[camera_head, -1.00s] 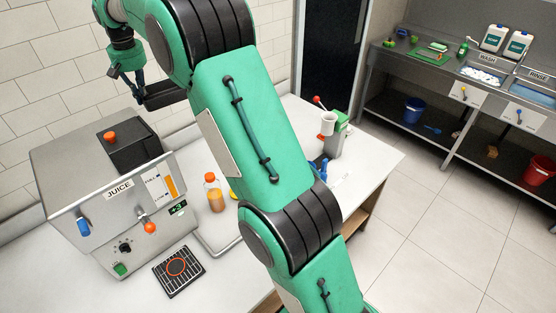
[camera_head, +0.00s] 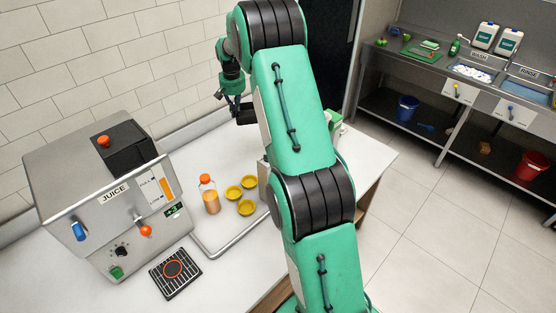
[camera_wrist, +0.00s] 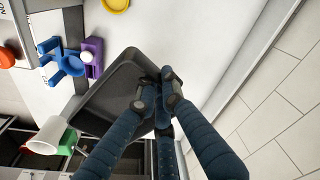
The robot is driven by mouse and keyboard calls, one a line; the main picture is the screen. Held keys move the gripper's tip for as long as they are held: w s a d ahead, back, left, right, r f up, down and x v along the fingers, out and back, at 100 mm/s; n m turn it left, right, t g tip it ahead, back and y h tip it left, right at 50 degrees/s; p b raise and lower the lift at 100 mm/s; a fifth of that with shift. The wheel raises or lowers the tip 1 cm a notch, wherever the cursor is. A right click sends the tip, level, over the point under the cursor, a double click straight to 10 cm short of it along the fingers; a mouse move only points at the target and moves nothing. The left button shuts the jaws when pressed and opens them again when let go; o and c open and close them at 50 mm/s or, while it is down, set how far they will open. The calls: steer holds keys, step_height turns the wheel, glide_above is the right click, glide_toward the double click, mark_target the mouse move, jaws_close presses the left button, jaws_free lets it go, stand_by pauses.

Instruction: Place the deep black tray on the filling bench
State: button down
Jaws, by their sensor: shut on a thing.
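My gripper (camera_head: 234,94) is shut on the deep black tray (camera_head: 246,113), whose visible part is small and dark beside my arm. In the wrist view my fingers (camera_wrist: 156,98) pinch the tray's edge, and the tray (camera_wrist: 105,90) hangs tilted, with its hollow inside partly showing. The tray is above the white filling bench (camera_head: 370,165), toward the wall side. My arm hides part of the tray and the bench in the head view. I cannot tell the exact gap between tray and bench.
The juicer (camera_head: 100,200) stands at left. In the wrist view are blue (camera_wrist: 68,65) and purple (camera_wrist: 92,55) holders and a white cup (camera_wrist: 45,138).

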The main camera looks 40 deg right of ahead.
steer(key=s+a+f, duration=0.1)
steer(key=a+f, duration=0.2)
steer(key=f, duration=0.4)
steer(key=s+a+f+n, duration=0.1)
steer(key=a+f, duration=0.2)
steer(key=f, duration=0.5)
steer(key=s+a+f+n+p, duration=0.1)
steer(key=a+f, duration=0.3)
steer(key=f, duration=0.4)
steer(key=shift+s+a+f, duration=0.1)
steer(key=shift+s, duration=0.3)
steer(key=shift+w, duration=0.1)
glide_above(222, 158)
steer(key=shift+s+a+f, duration=0.1)
steer(key=shift+s+f, duration=0.1)
steer(key=shift+f, duration=0.5)
steer(key=shift+f, duration=0.1)
steer(key=shift+f+b, duration=0.35)
steer(key=shift+f, duration=1.35)
steer(key=shift+f, duration=0.15)
